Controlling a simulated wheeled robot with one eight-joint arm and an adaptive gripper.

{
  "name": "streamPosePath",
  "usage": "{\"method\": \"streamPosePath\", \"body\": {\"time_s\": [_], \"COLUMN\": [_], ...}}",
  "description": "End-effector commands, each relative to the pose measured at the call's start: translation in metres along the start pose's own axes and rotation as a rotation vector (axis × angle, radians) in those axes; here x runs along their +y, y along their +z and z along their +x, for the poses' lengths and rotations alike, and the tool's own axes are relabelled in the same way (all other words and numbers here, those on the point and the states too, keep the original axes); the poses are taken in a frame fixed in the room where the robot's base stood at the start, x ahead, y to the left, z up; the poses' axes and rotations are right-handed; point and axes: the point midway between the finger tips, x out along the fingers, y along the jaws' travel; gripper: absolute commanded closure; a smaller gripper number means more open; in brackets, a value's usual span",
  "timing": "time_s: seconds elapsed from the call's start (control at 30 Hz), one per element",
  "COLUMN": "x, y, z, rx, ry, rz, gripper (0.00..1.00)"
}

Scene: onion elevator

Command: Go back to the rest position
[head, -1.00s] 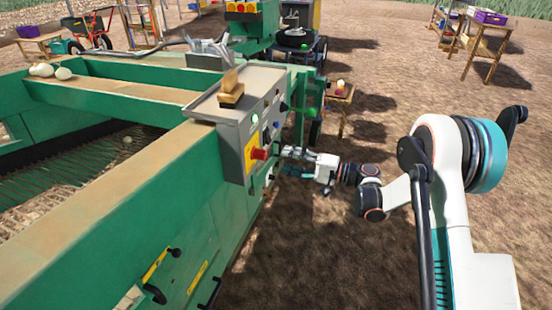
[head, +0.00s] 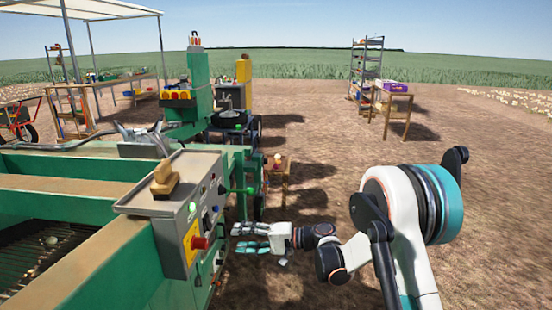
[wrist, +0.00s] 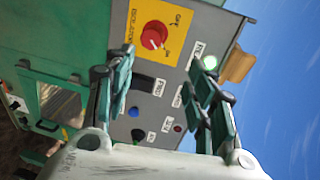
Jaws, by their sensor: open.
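My gripper (head: 250,238) is open and empty, in front of the grey control box (head: 172,248) on the green machine. In the wrist view my two fingers (wrist: 160,95) stand apart, with the box's panel (wrist: 152,88) behind them. The panel carries a red rotary switch on a yellow plate (wrist: 153,37), a lit green button (wrist: 210,62), a blue button (wrist: 138,135) and a black one. In the head view the red switch (head: 199,243) faces my gripper. I see no contact between the fingers and the panel.
A wooden-backed brush (head: 165,178) lies on top of the control box. Behind stand a small wooden table (head: 278,170), a wooden table with a purple crate (head: 395,88) and a shelf (head: 366,65). The dirt ground to the right is open.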

Motion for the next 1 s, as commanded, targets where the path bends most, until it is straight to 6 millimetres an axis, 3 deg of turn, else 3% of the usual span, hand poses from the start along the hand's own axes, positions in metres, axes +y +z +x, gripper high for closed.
{"method": "streamPosePath", "body": {"time_s": [0.2, 0.5, 1.0], "x": [-0.041, -0.079, -0.104], "y": [0.013, 0.049, 0.142], "z": [-0.032, -0.086, -0.197], "rx": [0.065, 0.149, 0.275], "ry": [0.174, 0.410, 0.796], "rz": [-0.045, -0.116, -0.259], "gripper": [0.49, 0.49, 0.49]}}
